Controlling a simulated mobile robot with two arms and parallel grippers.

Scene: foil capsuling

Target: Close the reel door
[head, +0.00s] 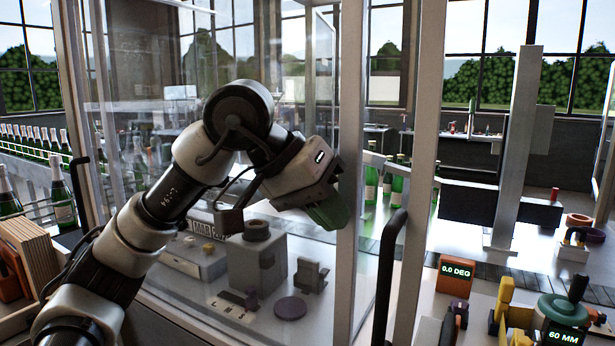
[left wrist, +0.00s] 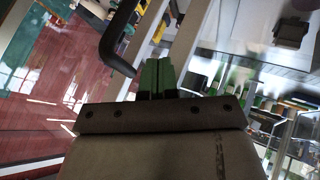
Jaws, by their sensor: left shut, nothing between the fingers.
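A glazed enclosure with pale frame posts fills the left and middle of the head view. A glass panel (head: 160,110) spans behind my left arm. A black bar handle (head: 384,280) is on the pale upright frame (head: 420,150) right of my left gripper; a similar black handle (left wrist: 122,40) shows in the left wrist view. Which panel is the reel door I cannot tell. My left gripper (head: 335,212) has green fingers, shut and empty, close to a pale post (head: 347,130); whether they touch it is unclear. The shut fingers also show in the left wrist view (left wrist: 157,75). My right gripper is out of view.
Inside the enclosure stand a grey block-shaped unit (head: 258,262) and a purple disc (head: 291,308). Green bottles (head: 371,187) stand behind it, others at far left (head: 62,205). At lower right are a "0.0 DEG" display (head: 455,277) and a "60 MM" display (head: 563,336).

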